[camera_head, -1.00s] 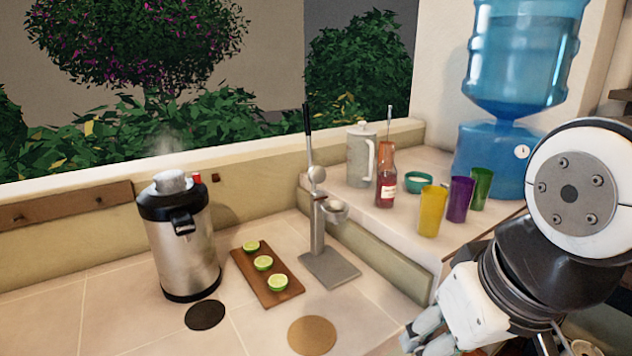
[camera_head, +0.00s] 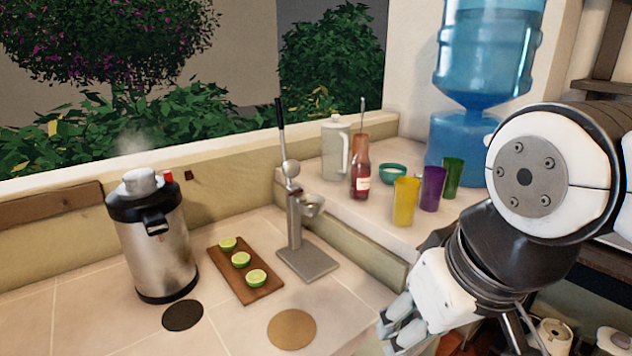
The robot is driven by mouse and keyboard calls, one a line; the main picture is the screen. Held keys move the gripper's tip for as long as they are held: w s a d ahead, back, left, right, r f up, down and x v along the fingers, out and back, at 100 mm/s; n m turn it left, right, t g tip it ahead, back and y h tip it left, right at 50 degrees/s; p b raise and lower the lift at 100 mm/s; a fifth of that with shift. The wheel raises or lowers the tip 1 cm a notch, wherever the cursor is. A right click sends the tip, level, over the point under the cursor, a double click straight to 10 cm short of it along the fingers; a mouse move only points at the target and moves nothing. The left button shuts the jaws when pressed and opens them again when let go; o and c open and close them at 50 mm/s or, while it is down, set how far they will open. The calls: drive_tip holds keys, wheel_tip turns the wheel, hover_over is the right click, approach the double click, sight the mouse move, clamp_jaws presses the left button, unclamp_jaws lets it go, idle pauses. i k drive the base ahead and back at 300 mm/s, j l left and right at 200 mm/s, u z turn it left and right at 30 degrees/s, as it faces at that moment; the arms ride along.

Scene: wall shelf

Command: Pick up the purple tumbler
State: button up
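The purple tumbler (camera_head: 432,188) stands upright on the raised white counter, between a yellow tumbler (camera_head: 405,202) on its left and a green tumbler (camera_head: 452,178) on its right. My gripper (camera_head: 393,331) is at the lower middle right, below and in front of the raised counter, well apart from the tumblers. Its pale fingers point down and left. Whether they are open or shut does not show clearly. My arm covers the area just right of the tumblers.
A red bottle (camera_head: 361,172), a grey pitcher (camera_head: 336,150) and a teal bowl (camera_head: 392,174) stand left of the tumblers. A blue water dispenser (camera_head: 455,141) is behind them. On the lower counter are a citrus press (camera_head: 294,222), a board (camera_head: 262,290) with lime halves and a steel urn (camera_head: 152,246).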

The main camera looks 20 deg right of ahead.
sight(433, 176)
drive_tip(key=i+l, duration=0.15)
drive_tip(key=l, duration=0.25)
drive_tip(key=i+l, duration=0.2)
drive_tip(key=l, duration=0.15)
drive_tip(key=i+l, duration=0.15)
drive_tip(key=l, duration=0.25)
drive_tip(key=i+l, duration=0.2)
drive_tip(key=l, duration=0.15)
drive_tip(key=i+l+z, duration=0.1)
drive_tip(key=l, duration=0.3)
drive_tip(key=i+l, duration=0.45)
drive_tip(key=l, duration=0.3)
